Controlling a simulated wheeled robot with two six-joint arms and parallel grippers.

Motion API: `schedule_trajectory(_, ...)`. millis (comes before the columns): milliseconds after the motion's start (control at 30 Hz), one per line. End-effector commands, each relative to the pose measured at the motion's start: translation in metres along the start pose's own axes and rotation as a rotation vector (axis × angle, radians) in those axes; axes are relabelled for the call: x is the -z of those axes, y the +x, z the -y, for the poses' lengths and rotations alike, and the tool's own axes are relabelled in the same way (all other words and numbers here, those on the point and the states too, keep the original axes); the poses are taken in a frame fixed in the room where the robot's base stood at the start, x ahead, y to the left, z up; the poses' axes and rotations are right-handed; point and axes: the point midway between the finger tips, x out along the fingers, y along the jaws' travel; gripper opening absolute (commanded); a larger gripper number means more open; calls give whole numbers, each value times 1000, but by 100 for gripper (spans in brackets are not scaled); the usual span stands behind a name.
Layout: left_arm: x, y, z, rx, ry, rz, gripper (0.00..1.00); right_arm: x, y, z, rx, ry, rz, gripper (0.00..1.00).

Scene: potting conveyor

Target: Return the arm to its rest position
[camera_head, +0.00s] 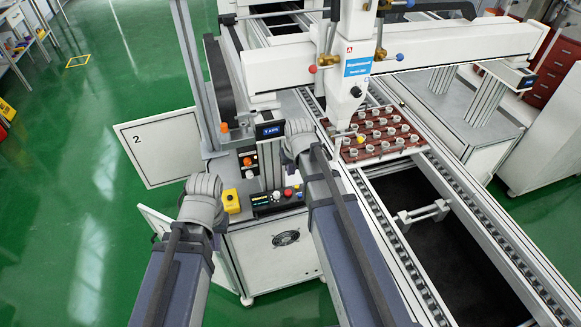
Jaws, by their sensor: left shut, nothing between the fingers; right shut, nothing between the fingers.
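My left arm (178,265) comes in from the bottom left and ends in view at a rounded grey joint, in front of the control cabinet. My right arm (345,235) reaches further up the picture. Its grey joint at the far end lies beside the conveyor, left of the brown tray. I cannot make out the fingers of either gripper. No held object shows at either arm.
A white dispensing head (350,75) hangs from a gantry over a brown tray (347,157) with several white cups on the conveyor. The cabinet has a yellow button box (231,201) and an open door (158,148).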

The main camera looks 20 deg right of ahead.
Motion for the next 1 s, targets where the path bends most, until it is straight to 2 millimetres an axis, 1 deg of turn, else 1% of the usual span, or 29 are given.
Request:
schedule_trajectory(33, 0, -4, 0, 0, -1, 0, 0, 0, -4, 0, 0, 0, 0, 0)
schedule_trajectory(533, 0, -2, 0, 0, -1, 0, 0, 0, -2, 0, 0, 0, 0, 0)
schedule_trajectory(567, 0, -1, 0, 0, -1, 0, 0, -2, -2, 1, 0, -2, 2, 0)
schedule_trajectory(633, 0, 4, 0, 0, 0, 0, 0, -10, 2, 11, 2, -18, 16, 0)
schedule_trajectory(667, 0, 8, -1, 0, 0, 0, 0, -18, 5, 19, 4, -31, 27, 0)
schedule_trajectory(767, 2, 28, -2, 0, 1, 0, 0, -55, 18, 54, 4, -95, 87, 0)
schedule_trajectory(800, 2, 36, -3, 0, 2, 0, 0, -73, 22, 70, 3, -127, 118, 0)
schedule_trajectory(867, 3, 47, -4, 1, 3, 0, 0, -101, 27, 92, -3, -176, 163, 0)
schedule_trajectory(900, 3, 54, -5, 1, 4, 0, 0, -119, 30, 104, -8, -206, 191, 0)
schedule_trajectory(1000, 4, 67, -6, 1, 6, 0, 0, -157, 33, 126, -25, -269, 253, 0)
